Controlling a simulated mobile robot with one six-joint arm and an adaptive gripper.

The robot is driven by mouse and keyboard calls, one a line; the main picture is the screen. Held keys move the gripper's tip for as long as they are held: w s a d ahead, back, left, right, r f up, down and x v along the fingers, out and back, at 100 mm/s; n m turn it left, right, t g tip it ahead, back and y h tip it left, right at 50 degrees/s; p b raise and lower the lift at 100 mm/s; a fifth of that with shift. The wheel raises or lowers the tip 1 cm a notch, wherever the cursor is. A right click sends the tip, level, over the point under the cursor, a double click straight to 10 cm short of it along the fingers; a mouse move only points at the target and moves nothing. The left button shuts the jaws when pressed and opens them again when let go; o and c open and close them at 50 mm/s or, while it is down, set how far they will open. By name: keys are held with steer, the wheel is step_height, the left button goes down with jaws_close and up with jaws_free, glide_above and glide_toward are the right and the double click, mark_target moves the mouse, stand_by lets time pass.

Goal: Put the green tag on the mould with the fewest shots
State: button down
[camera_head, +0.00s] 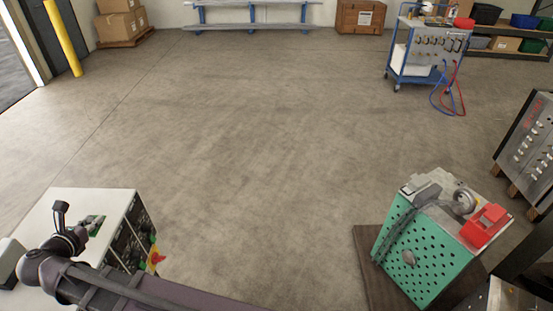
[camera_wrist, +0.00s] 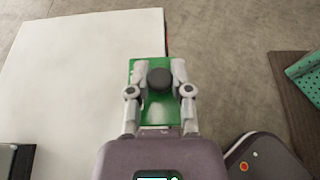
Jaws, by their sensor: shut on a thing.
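The green tag (camera_wrist: 148,68) is a flat green plate with a round black knob (camera_wrist: 160,78) on it. In the wrist view my gripper (camera_wrist: 160,84) is shut on the knob, with one finger on each side. The tag is over the right edge of a white top (camera_wrist: 75,60); I cannot tell whether it touches it. In the head view a green patch of the tag (camera_head: 93,221) shows above the white cabinet top at lower left. A metal mould base (camera_head: 529,148) with a small red display stands at the right edge, its digits unreadable here. Other moulds are not clearly seen.
A blue tool trolley (camera_head: 415,60) with hoses stands at back right. A yellow post (camera_head: 62,38) is at back left. The middle floor (camera_head: 265,130) is clear.

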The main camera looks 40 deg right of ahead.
mark_target(91, 219)
steer(key=shift+r+p, duration=1.1)
steer(key=shift+r, duration=0.5)
